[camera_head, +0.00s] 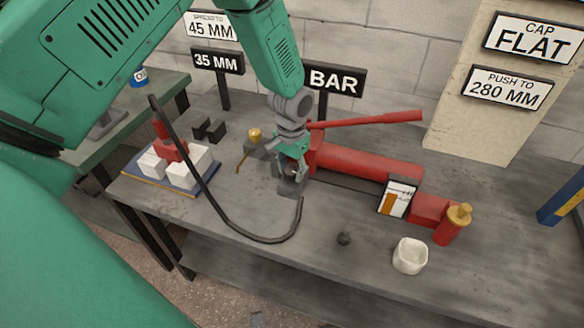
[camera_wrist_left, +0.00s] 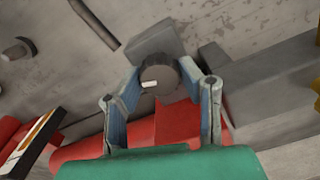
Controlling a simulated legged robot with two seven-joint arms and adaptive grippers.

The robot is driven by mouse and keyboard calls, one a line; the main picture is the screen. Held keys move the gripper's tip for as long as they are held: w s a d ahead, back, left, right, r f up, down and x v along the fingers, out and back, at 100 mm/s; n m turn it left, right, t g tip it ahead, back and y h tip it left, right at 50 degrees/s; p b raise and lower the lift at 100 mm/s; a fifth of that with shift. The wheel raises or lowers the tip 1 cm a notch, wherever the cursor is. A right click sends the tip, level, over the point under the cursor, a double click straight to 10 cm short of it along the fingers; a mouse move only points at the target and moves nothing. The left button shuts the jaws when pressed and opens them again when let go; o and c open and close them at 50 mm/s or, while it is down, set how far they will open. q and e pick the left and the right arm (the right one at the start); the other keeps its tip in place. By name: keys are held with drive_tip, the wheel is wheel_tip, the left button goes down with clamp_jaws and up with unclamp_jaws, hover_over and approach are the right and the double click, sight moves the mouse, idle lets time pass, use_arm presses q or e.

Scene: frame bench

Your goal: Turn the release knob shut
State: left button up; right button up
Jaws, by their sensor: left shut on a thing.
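The release knob (camera_wrist_left: 160,82) is round and dark grey with a short white mark, and shows in the left wrist view beside a grey block (camera_wrist_left: 155,42). My left gripper (camera_wrist_left: 166,78) is shut on the knob, with one finger on each side. In the head view my left gripper (camera_head: 291,172) reaches down to the near left end of the red pump (camera_head: 370,165), and its fingers mostly hide the knob there. A long red lever (camera_head: 370,119) extends to the right above the pump body. My right gripper is in neither view.
A black hose (camera_head: 215,205) loops in front of the pump. White blocks on a blue-edged tray (camera_head: 170,187) lie at left.

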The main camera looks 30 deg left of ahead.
use_arm(q)
drive_tip(key=m+p, duration=0.2)
drive_tip(key=m, duration=0.1)
drive_tip(key=shift+r, duration=0.15)
drive_tip(key=m+p, duration=0.1)
drive_tip(key=m, duration=0.3)
drive_tip(key=shift+w, duration=0.1)
drive_tip(key=m+p, duration=0.1)
drive_tip(key=m, duration=0.3)
drive_tip(key=shift+w+m+p, duration=0.1)
drive_tip(key=shift+m+p, duration=0.5)
drive_tip(key=shift+m, duration=1.2)
drive_tip(key=shift+a, duration=0.1)
drive_tip(key=o, duration=1.1)
